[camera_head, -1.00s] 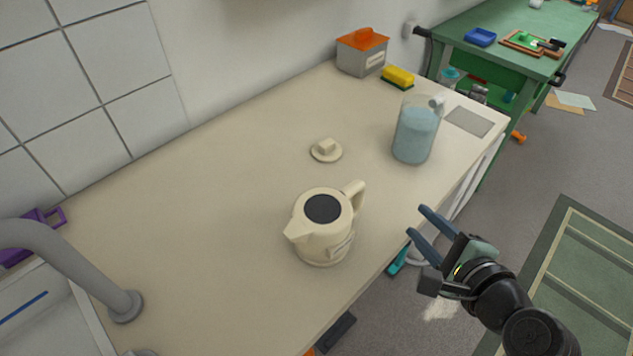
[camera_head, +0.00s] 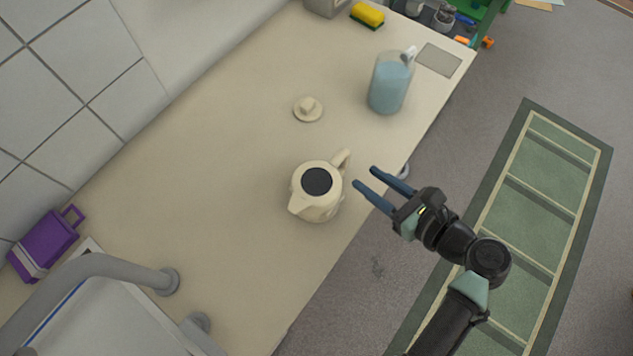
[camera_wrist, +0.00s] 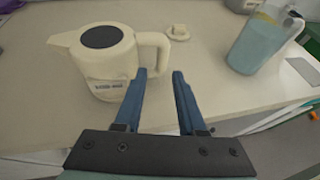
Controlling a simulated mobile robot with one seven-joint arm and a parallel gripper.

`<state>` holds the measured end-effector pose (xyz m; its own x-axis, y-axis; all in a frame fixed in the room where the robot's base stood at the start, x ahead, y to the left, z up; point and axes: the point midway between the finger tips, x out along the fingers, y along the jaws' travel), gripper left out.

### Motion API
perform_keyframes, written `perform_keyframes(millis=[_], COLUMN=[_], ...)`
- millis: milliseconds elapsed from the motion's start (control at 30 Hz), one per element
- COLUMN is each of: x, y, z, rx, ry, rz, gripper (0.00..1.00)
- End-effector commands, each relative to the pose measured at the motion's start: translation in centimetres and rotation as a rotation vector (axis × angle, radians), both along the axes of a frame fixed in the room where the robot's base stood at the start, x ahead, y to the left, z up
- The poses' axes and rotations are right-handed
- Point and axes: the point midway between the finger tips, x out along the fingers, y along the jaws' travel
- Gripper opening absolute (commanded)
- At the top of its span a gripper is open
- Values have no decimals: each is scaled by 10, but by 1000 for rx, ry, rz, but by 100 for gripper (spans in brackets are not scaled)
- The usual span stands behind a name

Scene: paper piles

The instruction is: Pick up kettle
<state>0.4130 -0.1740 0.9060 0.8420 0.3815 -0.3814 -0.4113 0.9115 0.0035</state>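The cream kettle (camera_head: 307,200) stands upright on the counter near its front edge, with a dark round opening on top. Its handle (camera_head: 341,159) points to the upper right in the head view. In the wrist view the kettle (camera_wrist: 108,65) is at the left, its handle (camera_wrist: 155,50) just beyond my fingertips. My gripper (camera_head: 365,177) is open and empty, to the right of the kettle at the counter edge. In the wrist view my gripper (camera_wrist: 159,73) has its two blue fingers apart, with no contact visible. A cream lid (camera_head: 308,109) lies on the counter behind the kettle.
A pitcher of blue liquid (camera_head: 389,85) stands at the counter's right end beside a grey square (camera_head: 438,59). A yellow sponge (camera_head: 368,14) lies farther back. A grey faucet (camera_head: 125,270) and purple box (camera_head: 43,248) are at the left. The counter (camera_head: 220,150) is clear around the kettle.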

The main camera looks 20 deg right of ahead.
Motion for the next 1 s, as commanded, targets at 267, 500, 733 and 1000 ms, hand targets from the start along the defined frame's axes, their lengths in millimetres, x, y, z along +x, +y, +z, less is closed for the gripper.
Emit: perform_keyframes(millis=[267, 500, 733, 1000], x=[28, 55, 73, 74], y=[12, 21, 29, 29], z=[-12, -22, -30, -31], rx=[-3, -3, -4, -4], ry=[0, 0, -1, -1], rz=[0, 4, 2, 1], gripper=[40, 40, 40, 30])
